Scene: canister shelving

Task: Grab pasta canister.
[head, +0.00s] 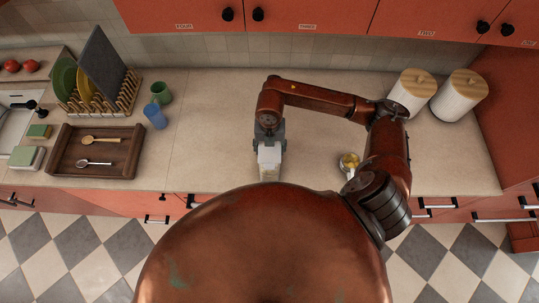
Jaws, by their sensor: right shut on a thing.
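My right gripper (268,138) is shut on a pale canister (269,160) in the middle of the head view, near the counter's front edge. The canister's top is whitish and its lower part beige. Its contents are too small to make out, so I cannot tell for sure that it is the pasta canister. The gripper covers its far side, and my own body is close below it in the picture. My left gripper is not in view.
Two white canisters with wooden lids (412,92) (460,95) stand at the back right. A small pot with yellow contents (349,163) sits beside my right arm. At left are a wooden tray (68,170), a blue cup (154,116), a green mug (161,93) and a dish rack (125,95).

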